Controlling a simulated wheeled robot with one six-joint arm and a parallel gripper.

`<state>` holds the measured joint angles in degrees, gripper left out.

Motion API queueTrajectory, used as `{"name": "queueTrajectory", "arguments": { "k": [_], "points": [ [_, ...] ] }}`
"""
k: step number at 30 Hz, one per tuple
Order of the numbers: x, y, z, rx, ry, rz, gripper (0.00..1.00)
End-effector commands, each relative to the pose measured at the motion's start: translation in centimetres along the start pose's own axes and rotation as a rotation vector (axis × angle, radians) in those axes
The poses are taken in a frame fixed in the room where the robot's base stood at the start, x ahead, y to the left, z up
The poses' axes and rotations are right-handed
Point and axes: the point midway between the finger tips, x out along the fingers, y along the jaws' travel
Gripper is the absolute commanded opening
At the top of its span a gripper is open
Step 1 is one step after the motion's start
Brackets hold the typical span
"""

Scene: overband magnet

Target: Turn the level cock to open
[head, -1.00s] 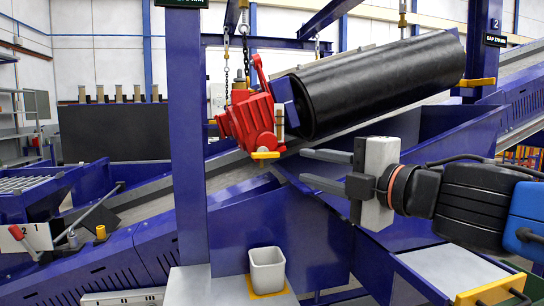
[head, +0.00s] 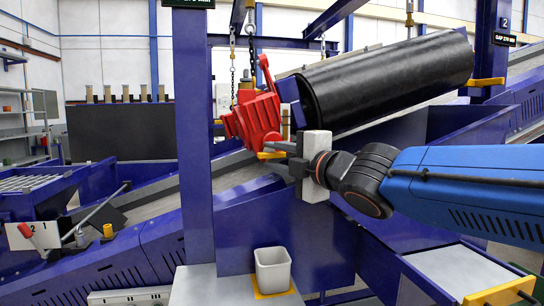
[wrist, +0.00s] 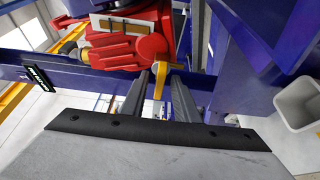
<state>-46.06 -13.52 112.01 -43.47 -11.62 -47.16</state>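In the wrist view the yellow lever (wrist: 160,82) hangs down from a round red boss (wrist: 147,48) on the housing. My gripper (head: 279,149) is at the lever. In the wrist view my gripper (wrist: 164,78) has its two dark fingers apart, one on each side of the lever. A gap shows between the fingers; I cannot tell whether either one touches the lever.
A blue post (head: 194,140) stands to the left. A white bin (head: 272,270) is below my gripper.

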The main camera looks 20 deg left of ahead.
Motion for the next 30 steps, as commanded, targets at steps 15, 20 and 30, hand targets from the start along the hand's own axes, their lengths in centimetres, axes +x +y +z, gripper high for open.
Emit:
{"name": "queueTrajectory", "arguments": {
  "k": [15, 20, 30],
  "points": [
    [1.37, -0.02, 0.00, 0.000, 0.000, 0.000, 0.28],
    [1.37, -0.02, 0.00, 0.000, 0.000, 0.000, 0.00],
    [1.38, -0.08, -0.03, 0.021, 0.001, 0.007, 0.00]
  ]
}}
